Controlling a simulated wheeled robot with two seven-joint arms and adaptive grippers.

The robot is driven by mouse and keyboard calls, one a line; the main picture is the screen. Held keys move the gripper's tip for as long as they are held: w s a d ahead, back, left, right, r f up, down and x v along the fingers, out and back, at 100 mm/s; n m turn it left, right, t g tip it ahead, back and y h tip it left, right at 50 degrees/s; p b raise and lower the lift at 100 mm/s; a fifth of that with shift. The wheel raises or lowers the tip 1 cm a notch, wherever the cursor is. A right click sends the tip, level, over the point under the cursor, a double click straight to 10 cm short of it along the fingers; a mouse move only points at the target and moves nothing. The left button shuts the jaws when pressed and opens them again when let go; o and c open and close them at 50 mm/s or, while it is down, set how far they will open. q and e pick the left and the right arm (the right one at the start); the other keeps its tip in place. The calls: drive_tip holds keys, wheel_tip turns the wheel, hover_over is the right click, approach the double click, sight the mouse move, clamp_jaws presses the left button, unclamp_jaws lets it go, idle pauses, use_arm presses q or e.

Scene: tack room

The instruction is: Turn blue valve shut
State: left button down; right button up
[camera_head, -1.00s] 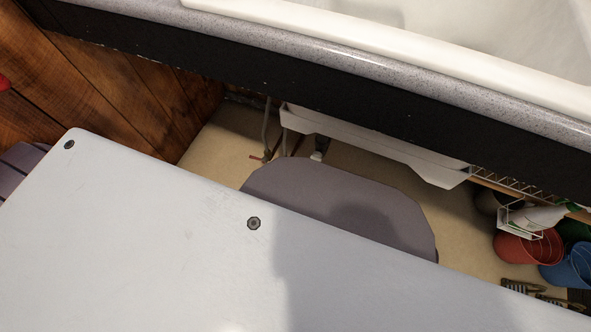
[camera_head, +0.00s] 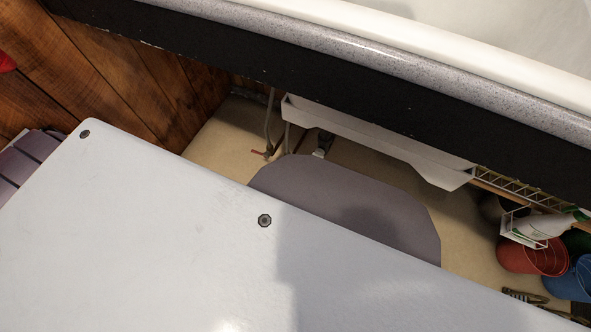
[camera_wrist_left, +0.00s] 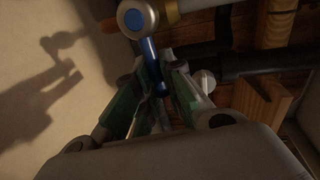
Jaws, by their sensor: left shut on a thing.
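The blue valve (camera_wrist_left: 134,19) shows at the top of the left wrist view. It has a round blue cap in a metal body on a pipe, and a dark blue lever (camera_wrist_left: 152,68) pointing down toward me. My left gripper (camera_wrist_left: 160,90) has its green-padded fingers on both sides of the lever and is shut on it. The lever's lower end is partly hidden between the fingers. In the head view neither gripper nor the blue valve is visible. My right gripper is in no view.
In the head view a counter with a white sink (camera_head: 480,40) overhangs the floor. Under it are pipes with a small red handle (camera_head: 262,153) and a white trough (camera_head: 375,140). Red (camera_head: 530,256) and blue (camera_head: 572,279) buckets stand at right. A wooden wall (camera_head: 130,75) is at left.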

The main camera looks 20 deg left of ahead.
use_arm(q)
drive_tip(key=shift+s+f, duration=0.1)
drive_tip(key=shift+f, duration=0.05)
drive_tip(key=c, duration=1.5)
unclamp_jaws()
drive_tip(key=shift+r, duration=0.35)
drive_tip(key=shift+r, duration=4.7)
